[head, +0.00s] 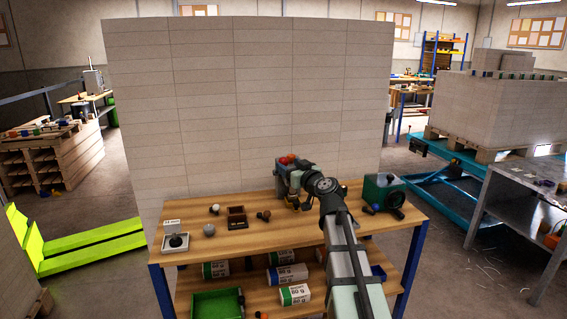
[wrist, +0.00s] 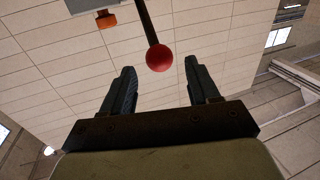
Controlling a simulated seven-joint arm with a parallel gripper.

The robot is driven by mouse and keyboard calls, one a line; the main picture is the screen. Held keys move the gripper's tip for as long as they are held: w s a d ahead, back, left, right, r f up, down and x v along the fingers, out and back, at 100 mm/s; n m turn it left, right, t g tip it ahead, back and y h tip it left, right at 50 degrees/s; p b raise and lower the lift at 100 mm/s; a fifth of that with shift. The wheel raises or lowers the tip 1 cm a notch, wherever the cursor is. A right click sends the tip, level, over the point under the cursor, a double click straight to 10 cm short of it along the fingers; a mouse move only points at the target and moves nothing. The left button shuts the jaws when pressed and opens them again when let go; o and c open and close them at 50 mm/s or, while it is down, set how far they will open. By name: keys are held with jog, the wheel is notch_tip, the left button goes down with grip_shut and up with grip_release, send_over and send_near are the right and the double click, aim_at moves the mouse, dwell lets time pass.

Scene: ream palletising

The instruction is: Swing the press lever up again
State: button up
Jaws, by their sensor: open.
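The press lever is a dark rod (wrist: 147,22) ending in a red ball knob (wrist: 159,58) in the wrist view. The knob appears between and slightly beyond the fingertips of my gripper (wrist: 160,78), with a gap on each side. My gripper is open and holds nothing. In the head view, my arm reaches over the back of the workbench (head: 245,238), and red round shapes (head: 291,159) show just left of my wrist. My wrist and arm hide much of what stands there, so the press body cannot be made out clearly.
A green box-shaped device (head: 377,188) stands at the bench's right. Wrapped reams (head: 287,274) and a green tray (head: 216,304) lie on the lower shelf. A tall ream stack (head: 250,100) rises behind the bench.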

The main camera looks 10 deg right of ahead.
aim_at(286, 163)
jog(key=shift+x, duration=2.45)
grip_shut()
